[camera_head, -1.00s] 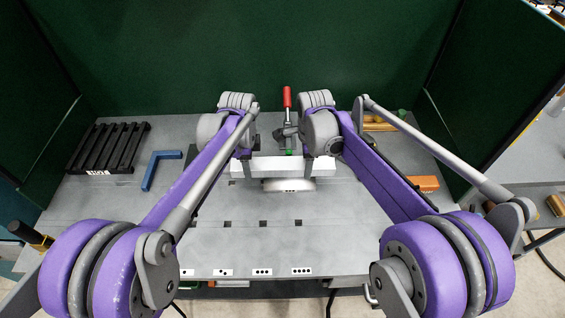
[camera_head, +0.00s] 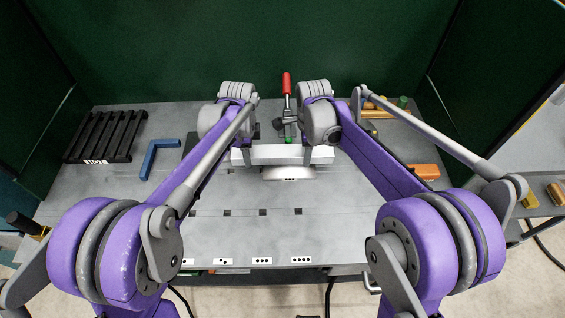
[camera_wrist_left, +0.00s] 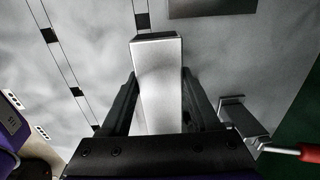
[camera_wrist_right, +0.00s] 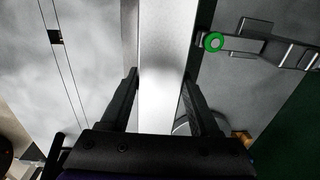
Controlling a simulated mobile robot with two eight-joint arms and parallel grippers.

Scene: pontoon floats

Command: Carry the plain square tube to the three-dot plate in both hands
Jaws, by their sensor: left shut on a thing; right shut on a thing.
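The plain square tube (camera_head: 282,154) is a pale bar lying crosswise at the back middle of the table. My left gripper (camera_head: 246,147) is shut on its left part, with a finger on each side in the left wrist view (camera_wrist_left: 160,85). My right gripper (camera_head: 306,147) is shut on its right part, as the right wrist view (camera_wrist_right: 160,85) also shows. A pale rounded plate (camera_head: 288,173) with small dark dots on its front shows just in front of and below the tube. I cannot tell its dot count or whether the tube touches it.
A clamp with a red handle (camera_head: 287,84) stands behind the tube. A black slatted rack (camera_head: 105,137) and a blue L-shaped piece (camera_head: 160,156) lie at left, an orange block (camera_head: 424,171) at right. Dotted labels, including a three-dot one (camera_head: 262,260), line the front edge. The front middle is clear.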

